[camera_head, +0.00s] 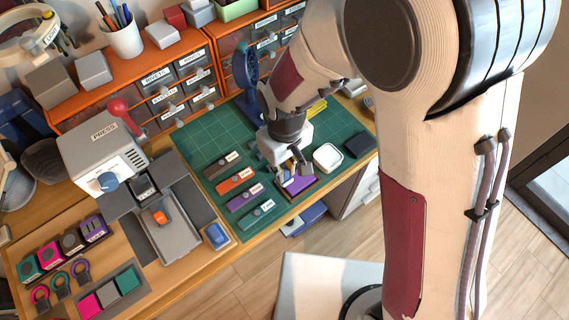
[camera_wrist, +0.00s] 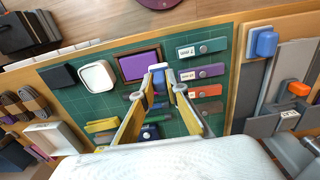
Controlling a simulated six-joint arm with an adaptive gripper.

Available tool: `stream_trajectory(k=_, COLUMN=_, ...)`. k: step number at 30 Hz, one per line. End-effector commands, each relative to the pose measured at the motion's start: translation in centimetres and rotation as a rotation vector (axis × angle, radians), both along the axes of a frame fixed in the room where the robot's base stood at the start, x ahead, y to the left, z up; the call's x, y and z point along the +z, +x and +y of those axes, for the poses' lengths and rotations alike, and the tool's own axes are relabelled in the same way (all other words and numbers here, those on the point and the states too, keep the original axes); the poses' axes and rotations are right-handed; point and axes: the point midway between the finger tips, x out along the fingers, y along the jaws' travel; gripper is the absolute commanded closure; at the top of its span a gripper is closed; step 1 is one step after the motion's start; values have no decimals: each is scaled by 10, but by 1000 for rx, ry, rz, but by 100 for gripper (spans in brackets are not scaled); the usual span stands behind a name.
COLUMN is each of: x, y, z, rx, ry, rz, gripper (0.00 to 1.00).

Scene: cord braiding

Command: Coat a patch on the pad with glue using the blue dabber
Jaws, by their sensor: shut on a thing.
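The pad, a purple patch in a dark frame (camera_head: 302,187), lies on the green cutting mat near its front edge. In the wrist view the purple pad (camera_wrist: 138,66) is just left of the fingertips. My gripper (camera_head: 291,172) points down over the pad's near left side. In the wrist view my gripper (camera_wrist: 167,80) is closed on a small, mostly hidden thing with blue on it, which appears to be the blue dabber (camera_wrist: 160,84). Whether its tip touches the pad cannot be told. No glue shows on the visible purple surface.
Several labelled coloured bars (camera_head: 236,181) lie left of the pad. A white dish (camera_head: 327,157) and a black block (camera_head: 357,144) lie to its right. A blue block (camera_head: 216,236) sits by the grey press tray (camera_head: 172,238). Orange drawers (camera_head: 180,92) stand behind.

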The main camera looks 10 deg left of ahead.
Motion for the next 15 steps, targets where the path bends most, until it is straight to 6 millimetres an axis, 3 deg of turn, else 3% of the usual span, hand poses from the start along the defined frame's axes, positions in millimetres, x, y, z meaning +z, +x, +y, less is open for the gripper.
stream_trajectory(k=15, x=-48, y=-1, z=-1, rx=0, ry=-1, rz=3, gripper=100)
